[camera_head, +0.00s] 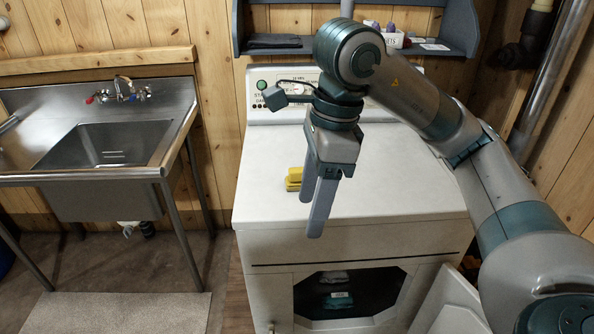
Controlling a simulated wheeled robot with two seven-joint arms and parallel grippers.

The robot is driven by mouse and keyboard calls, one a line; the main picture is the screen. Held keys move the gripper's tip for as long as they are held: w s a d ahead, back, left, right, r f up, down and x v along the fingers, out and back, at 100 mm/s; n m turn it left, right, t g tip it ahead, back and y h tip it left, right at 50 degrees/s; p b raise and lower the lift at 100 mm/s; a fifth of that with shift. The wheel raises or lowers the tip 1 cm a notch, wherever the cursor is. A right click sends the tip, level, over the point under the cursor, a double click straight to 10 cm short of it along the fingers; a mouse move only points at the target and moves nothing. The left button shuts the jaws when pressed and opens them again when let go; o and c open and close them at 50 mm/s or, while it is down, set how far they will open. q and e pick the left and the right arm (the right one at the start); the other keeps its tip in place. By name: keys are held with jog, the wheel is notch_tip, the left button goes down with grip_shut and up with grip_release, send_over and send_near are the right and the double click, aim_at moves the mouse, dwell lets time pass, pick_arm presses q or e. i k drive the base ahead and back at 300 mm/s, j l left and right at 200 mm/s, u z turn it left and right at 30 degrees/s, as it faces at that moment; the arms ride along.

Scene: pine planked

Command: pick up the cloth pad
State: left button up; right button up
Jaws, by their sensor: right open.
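A dark, flat, folded item (275,41) that looks like the cloth pad lies at the left end of the blue-grey wall shelf. My right gripper (312,215) points down over the front part of the white dryer top (405,190). Its two fingers are apart with nothing seen between them. The gripper is well below and in front of the folded item. My left gripper is out of view.
A yellow object (293,179) sits on the dryer top, partly behind my right gripper. The shelf (462,47) also holds a small box of items (393,39). A steel sink (110,145) stands left. The dryer top's right side is clear.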

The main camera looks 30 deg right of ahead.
aim_at(292, 181)
jog(key=i+l, duration=0.75)
jog(key=i, duration=0.15)
